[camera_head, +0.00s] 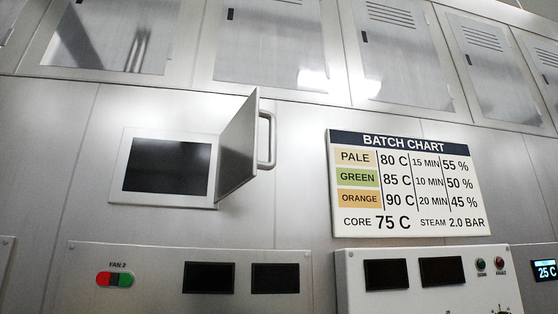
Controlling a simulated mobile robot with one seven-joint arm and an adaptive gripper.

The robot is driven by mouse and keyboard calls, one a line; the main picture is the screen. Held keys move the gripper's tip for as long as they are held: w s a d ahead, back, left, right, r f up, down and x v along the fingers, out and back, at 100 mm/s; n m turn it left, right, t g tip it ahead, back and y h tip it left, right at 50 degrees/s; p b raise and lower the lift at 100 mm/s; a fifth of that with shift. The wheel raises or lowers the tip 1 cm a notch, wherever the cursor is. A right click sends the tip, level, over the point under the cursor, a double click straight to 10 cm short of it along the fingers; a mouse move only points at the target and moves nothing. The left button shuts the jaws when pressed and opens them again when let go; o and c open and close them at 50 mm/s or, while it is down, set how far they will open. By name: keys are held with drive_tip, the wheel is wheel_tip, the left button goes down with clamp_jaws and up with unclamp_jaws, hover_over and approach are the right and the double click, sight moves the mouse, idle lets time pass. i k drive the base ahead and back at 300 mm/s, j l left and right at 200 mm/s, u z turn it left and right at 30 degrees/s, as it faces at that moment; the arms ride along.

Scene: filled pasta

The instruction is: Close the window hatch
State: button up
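The window hatch door (238,150) is a grey metal panel hinged at the right side of a dark rectangular window (167,166) in the wall. The door stands open, swung out from the wall at a wide angle. A light bar handle (269,140) is on the door's right-hand face. The window sits in a pale frame (122,165) and its opening looks black. My gripper is not in view.
A batch chart (405,182) hangs on the wall right of the hatch. Below are a control panel with a FAN 2 switch (115,279) and another panel (425,272) with screens and buttons. Metal cabinet doors (268,42) line the wall above.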

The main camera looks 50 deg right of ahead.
sight(238, 163)
drive_tip(key=k+l, duration=0.15)
drive_tip(key=l, duration=0.25)
drive_tip(key=k+l+z, duration=0.15)
drive_tip(key=l, duration=0.6)
drive_tip(key=k+l+z, duration=0.3)
drive_tip(key=i+l, duration=0.1)
